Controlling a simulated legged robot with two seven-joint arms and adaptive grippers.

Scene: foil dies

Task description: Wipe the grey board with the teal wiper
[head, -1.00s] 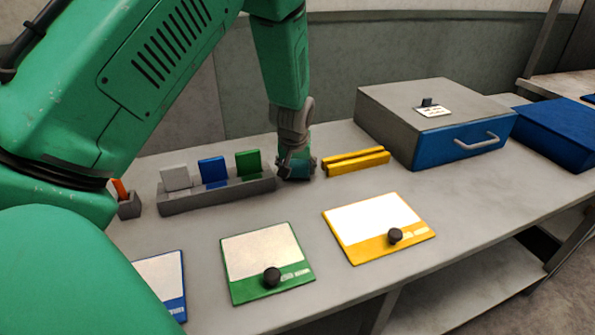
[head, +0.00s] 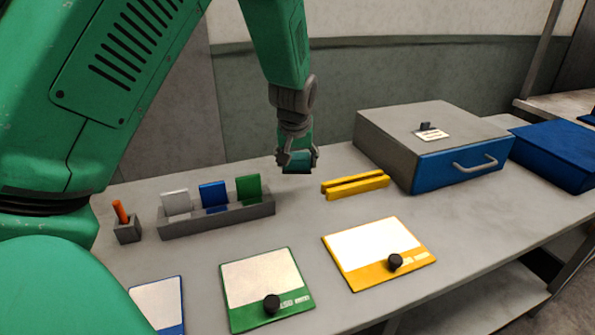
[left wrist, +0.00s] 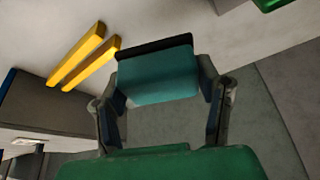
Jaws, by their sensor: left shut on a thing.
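My left gripper (head: 297,158) is shut on the teal wiper (head: 296,168) and holds it above the table, behind and right of the slotted rack. In the left wrist view the teal wiper (left wrist: 158,75) sits between the two fingers, with a dark strip along its far edge. I cannot pick out a plainly grey board. Three boards lie flat at the front: one blue-edged (head: 158,302) and partly cut off by my arm, one green-edged (head: 262,280) and one yellow-edged (head: 370,245). Their upper faces are pale. My right gripper is not in view.
A grey rack (head: 217,217) holds white, blue and green plates. A small cup (head: 127,230) holds an orange stick. Yellow rails (head: 355,185) lie right of the gripper. A grey box with a blue drawer (head: 463,160) stands behind right. Black knobs stand on the green and yellow boards.

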